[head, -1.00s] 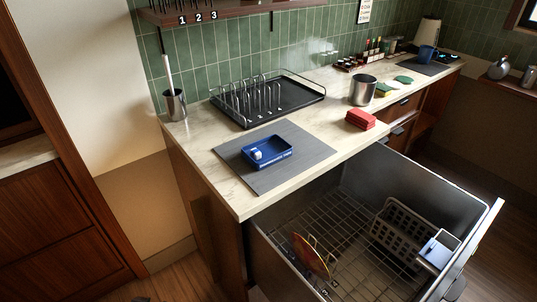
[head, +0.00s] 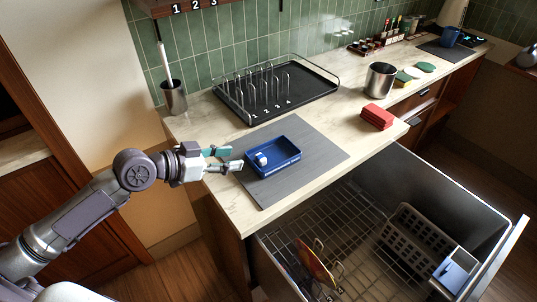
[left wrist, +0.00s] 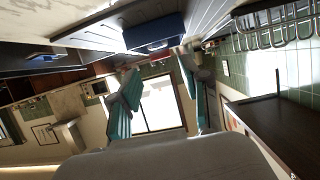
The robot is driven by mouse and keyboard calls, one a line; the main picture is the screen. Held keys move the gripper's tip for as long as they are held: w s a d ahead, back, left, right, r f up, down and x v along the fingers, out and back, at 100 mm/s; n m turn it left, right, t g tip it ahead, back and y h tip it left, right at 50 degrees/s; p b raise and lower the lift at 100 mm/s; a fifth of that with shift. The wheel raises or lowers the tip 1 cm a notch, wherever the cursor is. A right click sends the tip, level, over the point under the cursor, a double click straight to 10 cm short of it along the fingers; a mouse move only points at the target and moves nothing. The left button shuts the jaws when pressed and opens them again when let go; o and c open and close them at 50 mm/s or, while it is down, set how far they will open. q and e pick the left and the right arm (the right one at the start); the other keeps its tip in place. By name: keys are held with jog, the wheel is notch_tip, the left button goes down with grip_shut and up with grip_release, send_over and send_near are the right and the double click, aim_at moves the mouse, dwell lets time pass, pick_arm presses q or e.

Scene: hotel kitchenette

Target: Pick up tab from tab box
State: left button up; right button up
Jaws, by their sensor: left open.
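The blue tab box (head: 287,168) sits on a grey mat (head: 325,153) on the counter. A small white tab (head: 262,159) lies inside it at its left end. My left gripper (head: 232,159) is just left of the box, open and empty, with its fingers pointing at the box. In the left wrist view my two teal fingers (left wrist: 160,95) are spread apart, and the blue box (left wrist: 152,34) shows beyond them near the top. My right gripper is not in view.
A black dish rack (head: 285,95) stands behind the mat. A metal pot (head: 380,80) and red sponges (head: 377,117) are to the right. An open dishwasher drawer (head: 450,190) with a rack, a plate (head: 314,265) and a grey basket (head: 412,237) lies below the counter front.

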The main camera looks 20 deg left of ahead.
aim_at(262, 162)
pick_arm(q)
jog(key=p+x, duration=0.1)
jog(key=x, duration=0.4)
jog(key=shift+a, duration=0.1)
jog(key=shift+w+d, duration=0.2)
jog(key=shift+w, duration=0.05)
jog(key=shift+w+d+f+p, duration=0.2)
jog(key=shift+p, duration=0.1)
jog(key=p+x, duration=0.1)
jog(key=x, duration=0.3)
jog(key=shift+d+f, duration=0.1)
jog(key=shift+w+d+f, duration=0.1)
jog(key=shift+w+d, duration=0.05)
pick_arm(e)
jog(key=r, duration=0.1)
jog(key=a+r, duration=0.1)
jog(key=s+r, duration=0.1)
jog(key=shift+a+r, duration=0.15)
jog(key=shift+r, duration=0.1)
pick_arm(q)
jog(key=c, duration=0.6)
